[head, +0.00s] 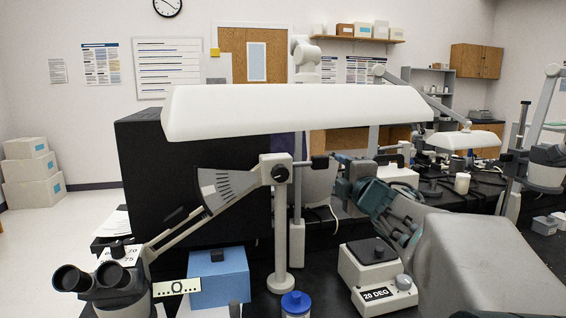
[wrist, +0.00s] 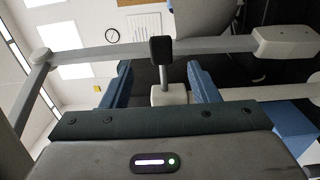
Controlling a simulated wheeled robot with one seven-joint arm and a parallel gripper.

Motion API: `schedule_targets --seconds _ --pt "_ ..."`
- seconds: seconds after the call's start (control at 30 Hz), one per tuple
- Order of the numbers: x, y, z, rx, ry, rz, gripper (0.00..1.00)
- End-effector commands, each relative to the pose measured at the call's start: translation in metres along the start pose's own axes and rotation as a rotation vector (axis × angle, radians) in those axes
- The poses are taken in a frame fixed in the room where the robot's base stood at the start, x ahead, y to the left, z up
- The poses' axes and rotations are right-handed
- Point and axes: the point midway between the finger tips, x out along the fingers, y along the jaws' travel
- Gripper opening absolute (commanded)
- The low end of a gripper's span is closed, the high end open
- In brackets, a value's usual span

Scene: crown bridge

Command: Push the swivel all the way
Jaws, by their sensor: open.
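I take the swivel to be the pale pivoting arm (head: 222,192) with a fan-shaped graduated scale. It joins an upright post (head: 281,235) at a dark pivot and slopes down to the left. A short lever with a black knob (head: 320,162) sticks out to the right of the post's head. In the wrist view, the black knob (wrist: 162,48) and its stem show between my finger lines, in front of a white block (wrist: 168,95). My gripper (head: 346,176) is open and empty, just right of the knob. I cannot tell whether a finger touches it.
A long white lamp hood (head: 295,110) hangs above the post. A microscope (head: 115,285) stands at the lower left, beside a blue box (head: 218,278). A device labelled "20 DEG" (head: 375,278) and a blue-capped jar (head: 295,303) stand in front. A black panel (head: 150,175) is behind.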

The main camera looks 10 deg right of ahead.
Motion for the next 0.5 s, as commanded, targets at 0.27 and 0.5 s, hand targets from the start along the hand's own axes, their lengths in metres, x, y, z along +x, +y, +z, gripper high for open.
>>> schedule_targets --seconds 0.27,0.5 --pt "0.05 -0.003 -0.008 0.005 0.014 -0.003 0.55" --pt "0.092 -0.002 -0.006 0.005 0.009 -0.003 0.55"
